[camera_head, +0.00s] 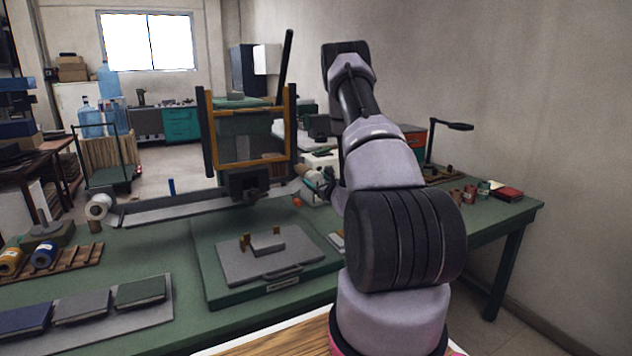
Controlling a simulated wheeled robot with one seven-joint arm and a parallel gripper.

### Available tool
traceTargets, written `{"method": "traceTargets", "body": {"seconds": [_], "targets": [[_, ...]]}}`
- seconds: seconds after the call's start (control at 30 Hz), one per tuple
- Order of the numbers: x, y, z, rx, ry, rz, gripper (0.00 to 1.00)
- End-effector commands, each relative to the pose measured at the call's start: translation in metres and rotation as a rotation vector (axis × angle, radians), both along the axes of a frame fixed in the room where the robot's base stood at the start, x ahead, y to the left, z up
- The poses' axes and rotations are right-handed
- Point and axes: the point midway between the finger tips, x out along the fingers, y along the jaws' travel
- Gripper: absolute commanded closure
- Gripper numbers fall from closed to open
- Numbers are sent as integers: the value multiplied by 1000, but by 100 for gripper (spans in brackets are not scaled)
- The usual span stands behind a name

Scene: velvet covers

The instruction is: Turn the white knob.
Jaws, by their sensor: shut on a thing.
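My gripper (319,184) is small and far off, partly hidden behind my own arm, at the white box (311,197) at the back of the green bench. It is shut at this box, on what appears to be the white knob. The knob itself is too small and too covered to make out clearly, and its turn angle cannot be told.
A press with an upright orange frame (209,130) and a long dark lever (286,62) stands left of my gripper. A green case with a grey plate (238,264) lies in front. Cover boards (139,291) and thread spools (43,255) are at left. Small jars (470,194) stand at right.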

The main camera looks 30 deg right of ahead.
Motion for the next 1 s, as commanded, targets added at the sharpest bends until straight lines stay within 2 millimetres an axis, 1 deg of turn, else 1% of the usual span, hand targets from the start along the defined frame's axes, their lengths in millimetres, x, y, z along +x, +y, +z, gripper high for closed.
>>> {"method": "traceTargets", "body": {"seconds": [0.13, 0.17, 0.2, 0.23, 0.47, 0.57, 0.67, 0.9, 1.0], "targets": [[-1, 0, -2, 1, 6, -1, 82], [-1, 0, -2, 1, 6, -1, 23], [-1, 0, -2, 1, 6, -1, 7], [-1, 0, -2, 1, 5, -1, 0], [-1, 0, -1, 1, 3, -1, 0], [-6, 0, -1, 2, 3, 0, 0], [-19, -1, -1, 2, 4, -1, 0], [-68, -1, -2, 4, 6, -3, 0], [-86, -1, -1, 4, 5, -4, 0]]}}
